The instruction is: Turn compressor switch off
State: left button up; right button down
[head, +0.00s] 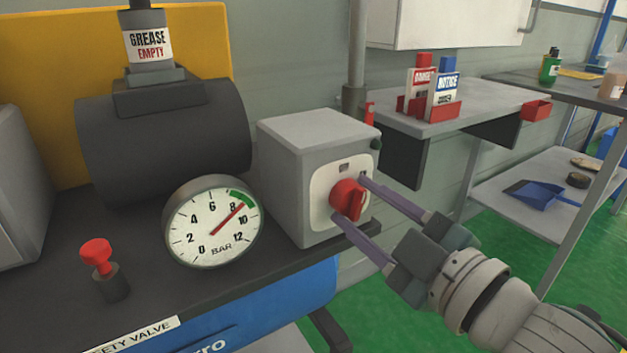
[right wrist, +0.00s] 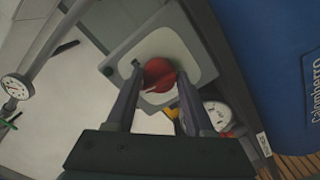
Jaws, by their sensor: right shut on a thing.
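The compressor switch is a red rotary knob (head: 347,199) on a pale plate on the front of a grey box (head: 295,180). My right gripper (head: 350,200) reaches in from the right, with one finger on each side of the knob. In the right wrist view the red knob (right wrist: 159,75) sits between the two fingertips (right wrist: 157,72), and the gripper is shut on it. The knob's ridge stands close to upright in the head view. The pressure gauge (head: 213,222) beside the box reads a little above 8 bar. My left gripper is not in view.
A red-topped safety valve (head: 97,255) stands front left on the dark compressor top. A dark cylinder (head: 165,130) with a grease container (head: 148,45) is behind the gauge. A grey shelf (head: 480,105) with signs is at back right. Green floor lies open at right.

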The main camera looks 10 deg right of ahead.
jog(key=shift+n, duration=1.2)
jog(key=shift+c, duration=1.4)
grip_release()
jog(key=v, duration=1)
jog(key=shift+p, duration=0.35)
jog(key=shift+r, duration=0.1)
